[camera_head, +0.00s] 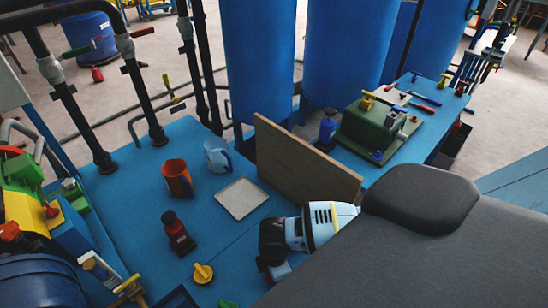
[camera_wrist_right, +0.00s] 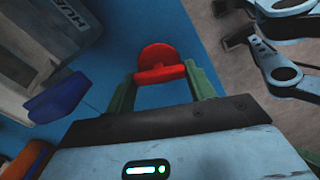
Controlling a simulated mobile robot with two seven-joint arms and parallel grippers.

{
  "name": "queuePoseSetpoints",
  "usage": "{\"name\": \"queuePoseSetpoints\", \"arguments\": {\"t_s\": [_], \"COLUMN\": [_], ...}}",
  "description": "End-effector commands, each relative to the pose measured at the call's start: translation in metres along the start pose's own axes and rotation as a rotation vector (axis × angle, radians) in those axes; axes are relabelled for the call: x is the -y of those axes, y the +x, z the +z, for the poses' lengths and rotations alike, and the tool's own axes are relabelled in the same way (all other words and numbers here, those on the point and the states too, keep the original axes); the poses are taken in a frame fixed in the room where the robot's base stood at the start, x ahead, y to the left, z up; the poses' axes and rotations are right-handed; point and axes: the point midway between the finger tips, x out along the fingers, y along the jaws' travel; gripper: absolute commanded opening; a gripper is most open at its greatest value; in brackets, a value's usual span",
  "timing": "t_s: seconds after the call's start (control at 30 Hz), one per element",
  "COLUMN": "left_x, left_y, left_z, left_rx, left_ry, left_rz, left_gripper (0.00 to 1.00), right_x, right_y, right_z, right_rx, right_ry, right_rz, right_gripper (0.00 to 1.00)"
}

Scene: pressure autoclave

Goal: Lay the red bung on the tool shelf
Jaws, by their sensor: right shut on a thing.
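The red bung (camera_wrist_right: 157,58) is between the green fingers of my right gripper (camera_wrist_right: 160,72) in the right wrist view. The gripper is shut on it, and its round red head faces the camera. Blue surface shows behind it; I cannot tell the gap between them. In the head view my right arm reaches in from the right, over the blue bench; I cannot make out the bung there. My left gripper is in neither view. I cannot tell for sure which surface is the tool shelf.
The blue bench (camera_head: 120,215) carries an orange mug (camera_head: 176,180), a pale blue mug (camera_head: 217,157), a white tray (camera_head: 242,198), a dark red bottle (camera_head: 177,232) and a yellow knob (camera_head: 203,273). A brown upright board (camera_head: 300,165) stands beside my arm. Tools lie on the right-hand bench (camera_head: 425,122).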

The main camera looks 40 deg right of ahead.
Motion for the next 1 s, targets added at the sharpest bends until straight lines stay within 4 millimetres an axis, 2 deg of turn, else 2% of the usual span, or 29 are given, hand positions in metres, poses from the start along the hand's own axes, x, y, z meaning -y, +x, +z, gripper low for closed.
{"name": "queuePoseSetpoints", "arguments": {"t_s": [0.03,0.07,0.2,0.57,0.73,1.0], "left_x": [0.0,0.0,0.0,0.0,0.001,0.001], "left_y": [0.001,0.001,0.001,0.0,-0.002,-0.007], "left_z": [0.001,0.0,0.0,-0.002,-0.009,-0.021], "left_rx": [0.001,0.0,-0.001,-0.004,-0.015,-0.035], "left_ry": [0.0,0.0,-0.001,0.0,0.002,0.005], "left_rz": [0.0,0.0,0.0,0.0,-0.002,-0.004], "left_gripper": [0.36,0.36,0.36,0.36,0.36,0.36], "right_x": [0.001,0.001,0.001,0.0,-0.001,-0.001], "right_y": [0.002,0.002,0.001,-0.003,-0.027,-0.082], "right_z": [0.0,0.0,0.0,0.0,0.0,-0.001], "right_rx": [0.0,0.0,0.0,0.001,-0.001,-0.002], "right_ry": [0.0,0.0,0.0,0.0,0.0,0.0], "right_rz": [-0.002,-0.001,-0.001,0.001,0.004,0.005], "right_gripper": [0.32,0.58,0.76,0.76,0.76,0.76]}}
